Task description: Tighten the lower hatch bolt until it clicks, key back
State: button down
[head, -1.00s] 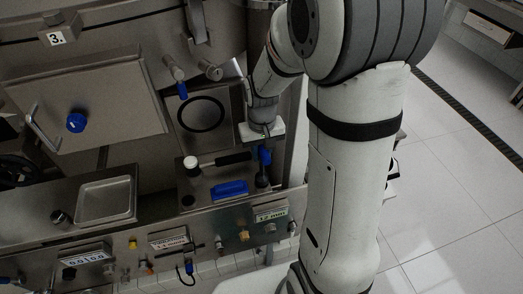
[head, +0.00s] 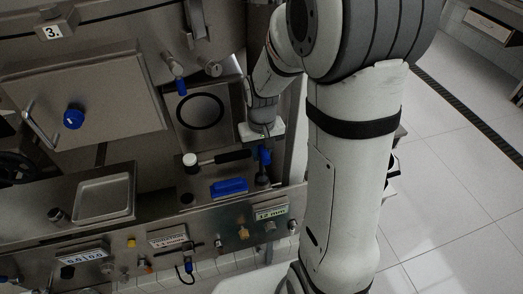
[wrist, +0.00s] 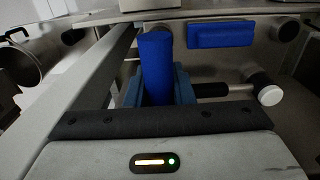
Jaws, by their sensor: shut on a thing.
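My gripper (wrist: 157,88) is shut on a blue cylindrical handle (wrist: 157,62), which stands up between its blue fingers in the wrist view. I take it for the key's handle. In the head view my gripper (head: 264,146) is low over the right end of the steel shelf, and the blue handle (head: 264,155) shows at it. A dark round base (head: 262,179) is just below. Whether the key touches or sits in it is unclear. A square hatch-like door (head: 85,105) with a blue knob (head: 74,117) is at the left. I cannot make out the lower hatch bolt.
A mallet (head: 232,156) with black handle and white head and a blue block (head: 228,187) lie beside my gripper. A steel tray (head: 104,198) is left. A "12 mm" label (head: 272,212) and several knobs line the front panel. Tiled floor (head: 450,180) is clear at right.

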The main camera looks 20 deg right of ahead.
jog(key=shift+f+b, duration=0.95)
jog(key=shift+f, duration=0.15)
jog(key=c, duration=1.2)
grip_release()
jog(key=shift+r, duration=0.1)
jog(key=shift+o, duration=0.2)
jog(key=shift+r, duration=0.1)
notch_tip(320, 180, up, 8)
jog(key=shift+f, duration=0.2)
notch_tip(320, 180, up, 4)
jog(key=p, duration=0.3)
jog(key=shift+r, duration=0.1)
